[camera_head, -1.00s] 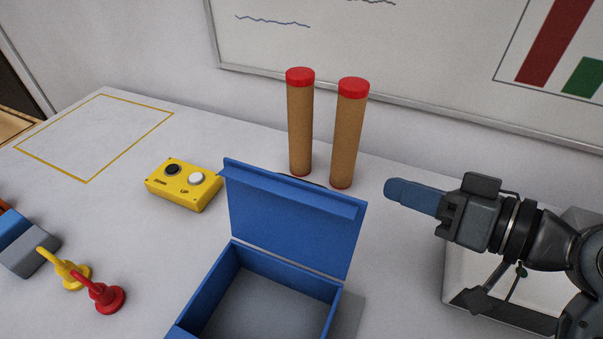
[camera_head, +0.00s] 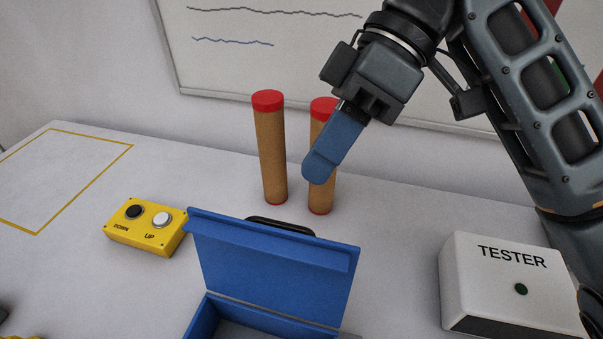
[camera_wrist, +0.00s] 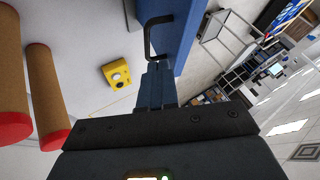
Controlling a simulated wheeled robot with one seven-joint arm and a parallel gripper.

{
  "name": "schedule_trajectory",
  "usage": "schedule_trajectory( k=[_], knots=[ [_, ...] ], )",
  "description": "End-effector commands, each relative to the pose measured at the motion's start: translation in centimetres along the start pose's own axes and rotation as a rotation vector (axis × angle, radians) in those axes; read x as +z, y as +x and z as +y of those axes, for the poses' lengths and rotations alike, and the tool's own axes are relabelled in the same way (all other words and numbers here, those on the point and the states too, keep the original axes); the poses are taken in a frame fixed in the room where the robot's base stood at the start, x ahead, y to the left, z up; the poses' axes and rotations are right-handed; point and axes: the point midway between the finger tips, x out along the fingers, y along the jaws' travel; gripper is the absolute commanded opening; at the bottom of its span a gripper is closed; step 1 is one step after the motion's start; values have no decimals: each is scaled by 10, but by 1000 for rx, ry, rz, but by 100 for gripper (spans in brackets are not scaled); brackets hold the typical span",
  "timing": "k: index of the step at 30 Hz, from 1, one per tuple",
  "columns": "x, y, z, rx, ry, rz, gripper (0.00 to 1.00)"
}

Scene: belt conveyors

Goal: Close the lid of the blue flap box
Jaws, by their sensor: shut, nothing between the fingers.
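The blue flap box (camera_head: 203,318) stands at the bottom middle of the head view, its lower part cut off by the frame edge. Its lid (camera_head: 270,262) is raised, standing open at the back of the box. A dark handle (camera_head: 280,226) shows behind the lid's top edge. My gripper (camera_head: 314,177) is shut and empty, its blue fingers pointing down above and behind the lid, in front of the right cardboard tube. In the wrist view, the shut fingers (camera_wrist: 155,88) point toward the black handle (camera_wrist: 152,38) on the blue lid (camera_wrist: 186,28); whether they touch cannot be told.
Two brown tubes with red caps (camera_head: 270,150) (camera_head: 323,108) stand behind the box. A yellow button box (camera_head: 146,227) lies to the left. A white tester (camera_head: 505,285) stands to the right. A whiteboard (camera_head: 300,60) backs the table. A yellow outlined area at left is empty.

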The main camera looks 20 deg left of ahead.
Motion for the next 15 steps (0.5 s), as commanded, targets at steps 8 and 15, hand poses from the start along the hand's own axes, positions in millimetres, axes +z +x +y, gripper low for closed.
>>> schedule_trajectory(
  k=[8,15],
  knots=[
    [0,48,-1,-2,1,2,0],
    [0,79,0,-1,1,3,0]
  ],
)
